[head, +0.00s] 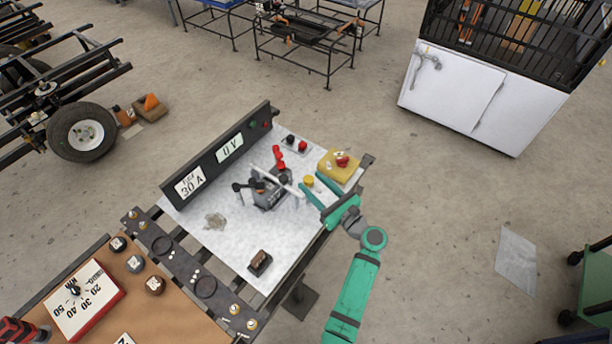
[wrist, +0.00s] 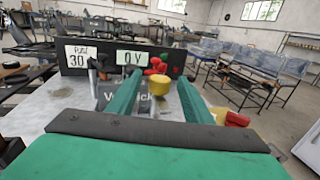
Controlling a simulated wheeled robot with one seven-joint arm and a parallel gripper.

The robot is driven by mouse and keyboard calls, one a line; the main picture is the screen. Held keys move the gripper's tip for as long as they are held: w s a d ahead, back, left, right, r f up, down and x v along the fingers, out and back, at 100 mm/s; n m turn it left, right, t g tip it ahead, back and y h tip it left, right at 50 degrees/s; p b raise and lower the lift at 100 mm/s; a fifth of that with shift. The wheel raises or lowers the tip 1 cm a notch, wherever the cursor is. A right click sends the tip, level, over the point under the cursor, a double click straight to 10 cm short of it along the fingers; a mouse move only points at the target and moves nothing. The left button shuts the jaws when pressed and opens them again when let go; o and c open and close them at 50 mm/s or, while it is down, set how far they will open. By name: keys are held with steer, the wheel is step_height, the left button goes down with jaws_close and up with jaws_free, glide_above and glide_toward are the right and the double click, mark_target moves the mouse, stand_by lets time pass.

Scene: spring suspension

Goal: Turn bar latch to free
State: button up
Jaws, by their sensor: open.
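A small dark grey box (head: 268,196) with a pale bar (head: 284,178) across its top stands mid-bench in the head view. A black knob sticks out at its left (head: 237,187). I cannot tell for sure which part is the bar latch. My gripper (head: 310,180) is open to the right of the box, apart from it. In the wrist view the green fingers of my gripper (wrist: 156,92) point forward with nothing held. The box's printed front is partly hidden behind the fingers.
Red knobs (head: 278,155) stand behind the box. A yellow block with a red knob (head: 340,162) is close to my gripper. A small brown block (head: 260,262) lies in front.

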mark_target(312, 183)
steer(key=shift+v, duration=2.15)
steer(key=shift+a, duration=0.1)
